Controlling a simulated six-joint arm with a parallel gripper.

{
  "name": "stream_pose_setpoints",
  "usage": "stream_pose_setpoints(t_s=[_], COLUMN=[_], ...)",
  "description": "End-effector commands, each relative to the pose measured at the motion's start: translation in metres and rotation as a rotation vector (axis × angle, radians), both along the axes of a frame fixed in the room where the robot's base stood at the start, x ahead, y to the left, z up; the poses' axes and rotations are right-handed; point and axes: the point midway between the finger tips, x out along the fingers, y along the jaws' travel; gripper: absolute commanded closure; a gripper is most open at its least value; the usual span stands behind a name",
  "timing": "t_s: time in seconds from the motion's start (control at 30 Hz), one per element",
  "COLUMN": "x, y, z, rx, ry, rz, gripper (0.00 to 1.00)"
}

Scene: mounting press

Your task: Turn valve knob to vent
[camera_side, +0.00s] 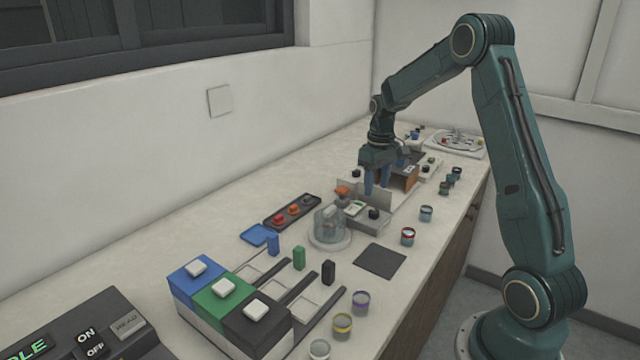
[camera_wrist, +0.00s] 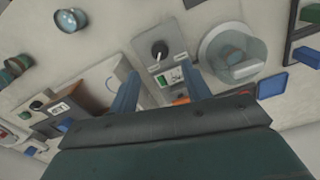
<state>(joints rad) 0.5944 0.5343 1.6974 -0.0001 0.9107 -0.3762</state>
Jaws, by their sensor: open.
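The black valve knob (camera_wrist: 159,50) with a white pointer mark sits on a grey panel (camera_wrist: 150,68) in the wrist view. A small white and green label (camera_wrist: 171,77) is beside it. In the side view what looks like the same knob (camera_side: 374,212) is on a low grey block (camera_side: 368,222). My gripper (camera_side: 376,184) has two blue fingers pointing down, apart and empty, above and behind that block. In the wrist view the fingers of my gripper (camera_wrist: 160,88) are spread, with the knob beyond their tips and no contact visible.
A clear round dome (camera_side: 329,224) stands beside the block, with an orange piece (camera_side: 342,191) close by. A brown box (camera_side: 404,178) is behind the fingers. A dark mat (camera_side: 380,261) lies bare.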

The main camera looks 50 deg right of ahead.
Motion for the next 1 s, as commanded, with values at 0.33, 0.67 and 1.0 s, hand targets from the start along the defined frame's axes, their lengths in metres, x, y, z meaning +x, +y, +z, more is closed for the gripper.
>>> stream_pose_setpoints(t_s=[0.33,0.67,1.0], x=[-0.001,0.0,0.0], y=[0.0,0.0,0.0], z=[-0.052,-0.076,-0.077], rx=[0.001,0.0,0.0], ry=[0.002,0.0,-0.001], rz=[0.0,0.0,0.0], gripper=[0.52,0.52,0.59])
